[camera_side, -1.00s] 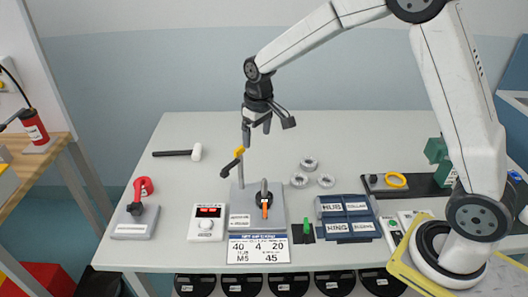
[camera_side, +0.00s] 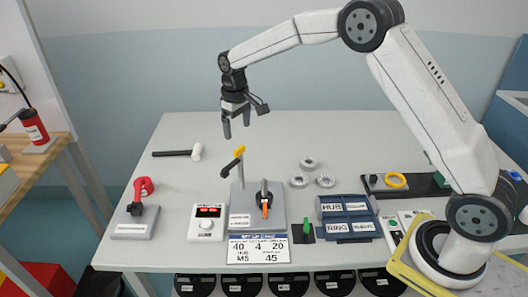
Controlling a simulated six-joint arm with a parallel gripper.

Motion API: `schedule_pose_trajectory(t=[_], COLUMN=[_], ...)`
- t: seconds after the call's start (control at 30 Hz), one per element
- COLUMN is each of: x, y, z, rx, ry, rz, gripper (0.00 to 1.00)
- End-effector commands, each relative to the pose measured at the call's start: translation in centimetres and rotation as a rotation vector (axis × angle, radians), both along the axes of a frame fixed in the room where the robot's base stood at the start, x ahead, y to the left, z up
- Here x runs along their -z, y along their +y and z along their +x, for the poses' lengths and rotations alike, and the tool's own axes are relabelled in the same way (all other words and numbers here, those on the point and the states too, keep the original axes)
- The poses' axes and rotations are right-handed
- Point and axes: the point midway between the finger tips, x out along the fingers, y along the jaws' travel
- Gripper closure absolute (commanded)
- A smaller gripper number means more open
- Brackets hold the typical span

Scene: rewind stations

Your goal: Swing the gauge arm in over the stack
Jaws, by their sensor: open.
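The gauge arm (camera_side: 233,163) is a short bar with a yellow upper end and a black tip, on a thin post at the back of a grey base plate (camera_side: 238,199). It slants down to the left, its black tip outside the plate's left edge. The stack (camera_side: 264,197) appears to be the dark upright piece with an orange part on the plate's right side; its layers are too small to tell. The gauge arm is apart from it. My gripper (camera_side: 237,128) is open and empty, fingers pointing down, above the gauge arm in the picture.
A white box with a red display (camera_side: 208,222) stands left of the plate, and a red clamp-like tool (camera_side: 141,190) farther left. A mallet (camera_side: 180,153) lies behind. Several metal rings (camera_side: 308,164) and blue labelled bins (camera_side: 345,217) are to the right. The table's back is clear.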

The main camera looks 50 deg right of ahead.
Motion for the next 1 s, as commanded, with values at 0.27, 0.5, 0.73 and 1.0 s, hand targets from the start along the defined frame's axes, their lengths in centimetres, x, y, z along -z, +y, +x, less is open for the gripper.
schedule_pose_trajectory(t=[0.27,0.5,0.73,1.0], x=[3.0,5.8,7.0,7.0], y=[0.0,0.0,0.0,0.0], z=[0.0,0.0,0.0,0.0], rx=[0.0,0.001,0.001,0.001], ry=[0.001,-0.001,-0.003,-0.004], rz=[0.0,-0.001,-0.001,-0.001], gripper=[0.03,0.03,0.03,0.03])
